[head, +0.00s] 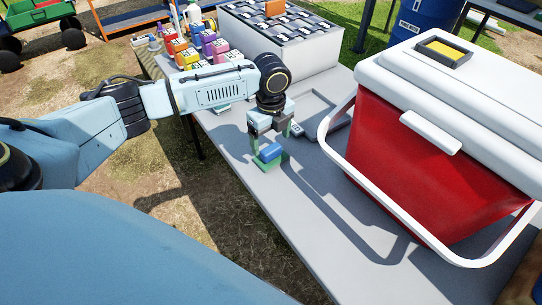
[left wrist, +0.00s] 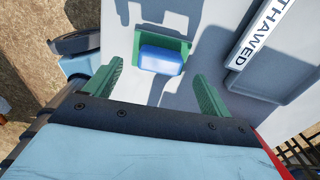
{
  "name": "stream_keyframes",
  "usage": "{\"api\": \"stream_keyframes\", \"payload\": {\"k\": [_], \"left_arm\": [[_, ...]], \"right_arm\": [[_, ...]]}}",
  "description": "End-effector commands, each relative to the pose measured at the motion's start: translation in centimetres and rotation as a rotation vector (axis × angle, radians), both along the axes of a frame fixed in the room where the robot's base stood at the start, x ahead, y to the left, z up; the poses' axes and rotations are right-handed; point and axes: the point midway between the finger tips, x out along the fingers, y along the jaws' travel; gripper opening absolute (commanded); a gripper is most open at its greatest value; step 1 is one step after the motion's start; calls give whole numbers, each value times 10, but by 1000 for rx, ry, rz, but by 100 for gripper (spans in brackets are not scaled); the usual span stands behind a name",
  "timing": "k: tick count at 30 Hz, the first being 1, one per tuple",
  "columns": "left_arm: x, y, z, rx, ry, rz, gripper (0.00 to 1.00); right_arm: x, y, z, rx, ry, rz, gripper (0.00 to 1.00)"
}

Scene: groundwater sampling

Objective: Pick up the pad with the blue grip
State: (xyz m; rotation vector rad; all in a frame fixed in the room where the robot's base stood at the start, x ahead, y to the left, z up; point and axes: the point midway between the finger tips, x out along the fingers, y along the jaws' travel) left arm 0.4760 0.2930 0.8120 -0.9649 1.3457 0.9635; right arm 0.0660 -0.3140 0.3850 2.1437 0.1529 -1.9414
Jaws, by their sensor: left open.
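The pad with the blue grip (head: 269,153) lies on the grey table (head: 300,205), near its left edge. It has a flat green base with a blue block on top. It also shows in the left wrist view (left wrist: 162,60), ahead of and between the two green fingers. My left gripper (head: 270,133) is open, pointing down just above and behind the pad, with nothing between its fingers (left wrist: 168,85). A gap between the fingers and the blue grip shows in the wrist view. My right gripper is out of view.
A red cooler with a white lid (head: 440,160) fills the right of the table. A tray labelled "THAWED" (left wrist: 262,40) lies close by the pad. A white box with a dark gridded top (head: 285,50) and several coloured boxes (head: 200,45) stand farther back. The front table is clear.

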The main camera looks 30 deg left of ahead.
Motion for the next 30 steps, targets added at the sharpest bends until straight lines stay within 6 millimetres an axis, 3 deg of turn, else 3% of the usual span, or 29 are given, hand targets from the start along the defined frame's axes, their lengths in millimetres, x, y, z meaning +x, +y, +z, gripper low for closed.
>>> {"api": "stream_keyframes", "payload": {"k": [7,18,28,30], "left_arm": [[-1,0,-37,1,3,0,83],[0,0,-44,0,1,-1,81],[0,0,-44,0,1,0,38],[0,0,-43,1,1,0,35]], "right_arm": [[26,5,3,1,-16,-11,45],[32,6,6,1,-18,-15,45],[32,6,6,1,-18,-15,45],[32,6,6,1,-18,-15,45]]}}
